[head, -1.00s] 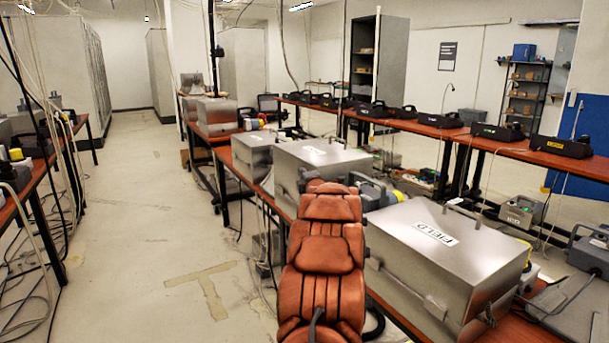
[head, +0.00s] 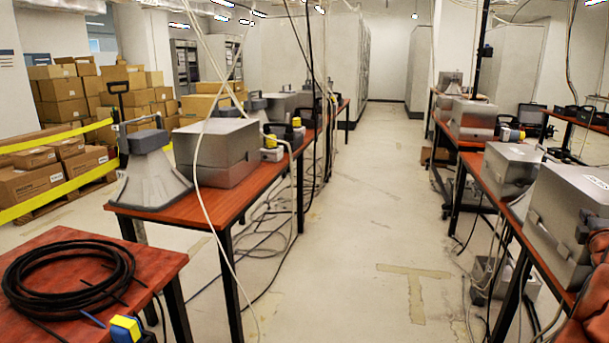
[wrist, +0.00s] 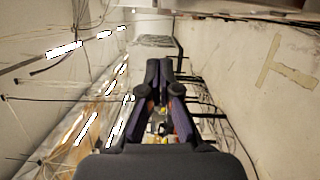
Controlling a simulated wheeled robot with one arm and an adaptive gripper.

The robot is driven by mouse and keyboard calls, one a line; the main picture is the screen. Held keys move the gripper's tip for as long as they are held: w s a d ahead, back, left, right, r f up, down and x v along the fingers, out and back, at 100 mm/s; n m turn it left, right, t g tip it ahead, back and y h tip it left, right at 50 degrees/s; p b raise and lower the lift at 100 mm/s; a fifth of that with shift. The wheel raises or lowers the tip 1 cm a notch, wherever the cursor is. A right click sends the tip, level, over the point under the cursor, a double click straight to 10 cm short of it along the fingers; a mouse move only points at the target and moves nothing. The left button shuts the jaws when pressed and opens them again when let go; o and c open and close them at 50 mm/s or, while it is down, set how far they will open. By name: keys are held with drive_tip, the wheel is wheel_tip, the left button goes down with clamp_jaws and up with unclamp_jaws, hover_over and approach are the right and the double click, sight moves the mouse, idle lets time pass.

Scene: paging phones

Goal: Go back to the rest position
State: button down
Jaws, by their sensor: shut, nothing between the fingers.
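My gripper (wrist: 160,72) shows in the wrist view with its dark fingers together and nothing visible held between them. Past the fingers, the wrist view shows floor, cables and table structure. In the head view only a small part of my orange-brown arm shows at the lower right edge. My gripper is out of that view.
Right tables (head: 503,222) carry metal cases (head: 567,222). A left table (head: 240,204) holds a grey case (head: 217,152) and a grey horn-shaped device (head: 150,172). A cable coil (head: 68,275) lies near left. The aisle floor (head: 365,220) is mostly clear; cables hang and trail beside it.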

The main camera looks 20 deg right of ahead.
drive_tip(key=w+a+f+m+g+y, duration=0.25)
drive_tip(key=w+a, duration=0.25)
drive_tip(key=a, duration=0.4)
drive_tip(key=w+a+f+m+g+y, duration=0.1)
drive_tip(key=w+a+f+m, duration=0.3)
drive_tip(key=a, duration=0.6)
drive_tip(key=s+a+f+m+g+y, duration=0.1)
drive_tip(key=a+f+g+y, duration=0.15)
drive_tip(key=a, duration=0.65)
drive_tip(key=s+a+f+g+y, duration=0.1)
drive_tip(key=s+a+f, duration=0.15)
drive_tip(key=a, duration=0.55)
drive_tip(key=s+a+f+m+g+y, duration=0.1)
drive_tip(key=a+f+y, duration=0.15)
drive_tip(key=a, duration=0.65)
drive_tip(key=s+a+f+m+g+y, duration=0.15)
drive_tip(key=s+a+g, duration=0.25)
drive_tip(key=s+a, duration=0.8)
drive_tip(key=s+a+f+g+y, duration=0.2)
drive_tip(key=s+a+f+g, duration=0.1)
drive_tip(key=s+a, duration=0.85)
drive_tip(key=s+p+v, duration=0.2)
drive_tip(key=p+v, duration=0.6)
drive_tip(key=v, duration=0.1)
drive_tip(key=s+p+v, duration=0.1)
drive_tip(key=p+v, duration=0.7)
drive_tip(key=v, duration=0.1)
drive_tip(key=shift+s+a+r+t, duration=0.15)
drive_tip(key=shift+s+r+t, duration=0.2)
drive_tip(key=shift+s, duration=0.3)
